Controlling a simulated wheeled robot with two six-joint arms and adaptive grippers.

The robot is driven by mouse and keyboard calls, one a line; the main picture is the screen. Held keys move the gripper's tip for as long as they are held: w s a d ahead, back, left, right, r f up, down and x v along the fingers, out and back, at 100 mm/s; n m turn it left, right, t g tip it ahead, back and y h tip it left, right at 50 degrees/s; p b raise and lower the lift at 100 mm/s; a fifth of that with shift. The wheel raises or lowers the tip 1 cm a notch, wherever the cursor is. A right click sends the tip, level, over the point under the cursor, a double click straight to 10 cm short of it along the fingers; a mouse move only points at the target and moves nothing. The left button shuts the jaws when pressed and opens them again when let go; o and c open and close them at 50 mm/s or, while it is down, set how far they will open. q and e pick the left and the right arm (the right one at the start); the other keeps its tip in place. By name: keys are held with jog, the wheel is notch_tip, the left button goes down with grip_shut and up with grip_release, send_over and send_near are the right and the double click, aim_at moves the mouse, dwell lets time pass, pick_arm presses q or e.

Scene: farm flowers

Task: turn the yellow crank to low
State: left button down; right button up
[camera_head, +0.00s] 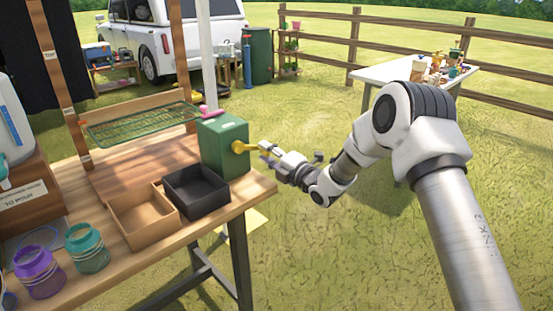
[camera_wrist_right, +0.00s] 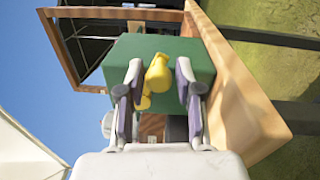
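The yellow crank (camera_head: 240,147) is on the side face of a green box (camera_head: 222,148) at the right end of the wooden table. My right gripper (camera_head: 266,153) is at the crank, reaching in from the right. In the right wrist view, the yellow crank (camera_wrist_right: 157,74) lies between the two fingers of the right gripper (camera_wrist_right: 160,78). The fingers are apart, with a gap visible on the right finger's side. The crank seems close to or touching the left finger; I cannot tell which. No low marking is readable. My left gripper is not in view.
A black tray (camera_head: 196,191) and a brown tray (camera_head: 142,216) stand on the table (camera_head: 262,188) beside the green box. A green wire rack (camera_head: 140,124) is behind them. Purple (camera_head: 38,272) and teal (camera_head: 87,249) jars stand front left. Grass right of the table is open.

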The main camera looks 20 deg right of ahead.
jog(key=v, duration=1.1)
jog(key=shift+s+d, duration=0.1)
jog(key=shift+d, duration=0.05)
